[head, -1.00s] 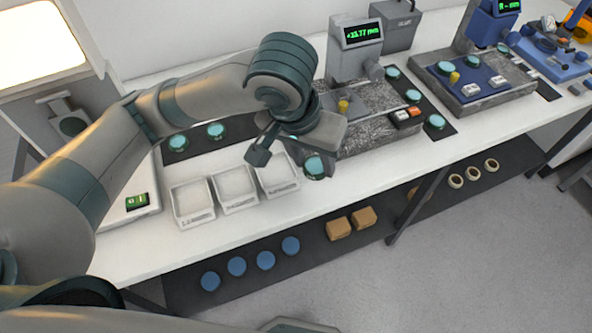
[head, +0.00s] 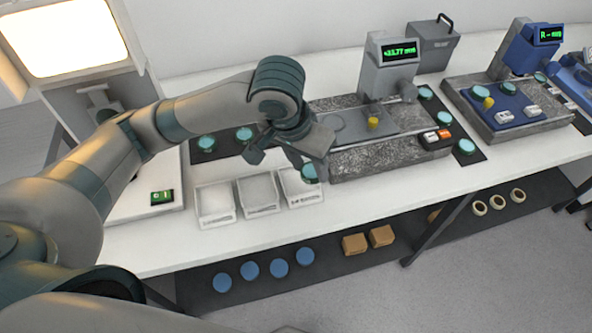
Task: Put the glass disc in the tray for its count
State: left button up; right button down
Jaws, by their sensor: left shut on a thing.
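My left gripper (head: 300,160) is shut on a teal-rimmed glass disc (head: 310,174), which shows below the jaws, partly hidden by them. The disc appears over the right edge of the rightmost of three white trays; its exact height above it is unclear. The left tray (head: 216,219), the middle tray (head: 259,209) and the right tray (head: 304,199) stand in a row along the bench front. Their front labels are too small to read. My right gripper is not in view.
Other glass discs lie on dark mats behind the trays (head: 207,143) and right of the grey gauge (head: 443,118). The gauge (head: 388,78) stands on a stone base right of the trays. A lit screen (head: 65,35) stands at the left. Blue discs (head: 250,269) sit on a lower shelf.

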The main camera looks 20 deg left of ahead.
pick_arm(q)
jog(key=a, duration=0.1)
jog(key=w+a+f, duration=0.2)
jog(key=shift+a+f, duration=0.2)
jog(key=shift+a, duration=0.05)
jog(key=shift+s+f+p, duration=0.1)
jog(key=shift+f+p, duration=0.4)
jog(key=shift+f, duration=1.5)
jog(key=o, duration=0.8)
jog(key=shift+f, duration=0.1)
jog(key=b+v, duration=0.1)
jog(key=v, duration=1.1)
